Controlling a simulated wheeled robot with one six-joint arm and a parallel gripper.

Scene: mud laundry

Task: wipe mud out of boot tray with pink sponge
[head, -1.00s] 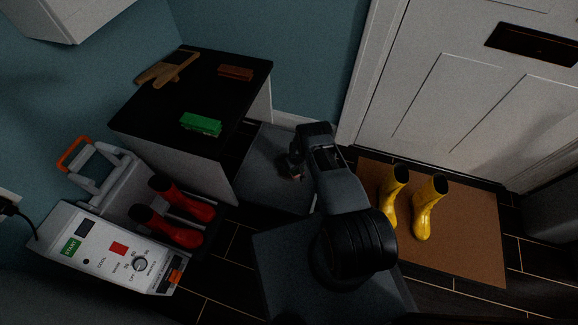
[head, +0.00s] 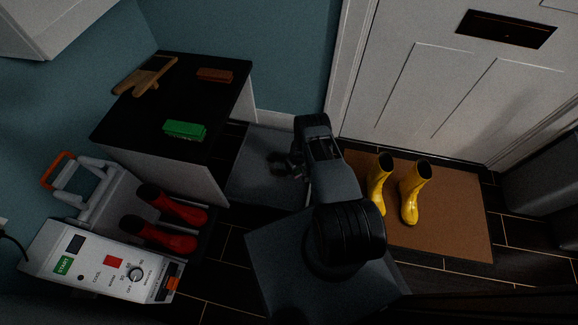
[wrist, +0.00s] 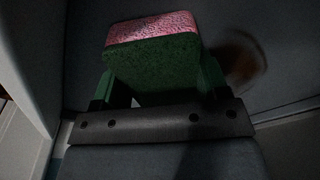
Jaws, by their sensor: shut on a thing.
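In the wrist view my gripper (wrist: 155,85) is shut on the pink sponge (wrist: 150,28), which has a pink top layer and a dark green layer below. A brown mud smear (wrist: 240,60) lies to the right of the sponge on the dark grey surface of the boot tray (wrist: 285,40). In the head view the boot tray (head: 255,185) is on the floor between the cabinet and the doormat. My gripper (head: 280,163) is over the tray there, and my arm covers its right part. I cannot tell whether the sponge touches the tray.
Yellow boots (head: 412,195) stand on a brown mat (head: 460,215) at right. Red boots (head: 165,235) are in a boot dryer (head: 100,265) at left.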

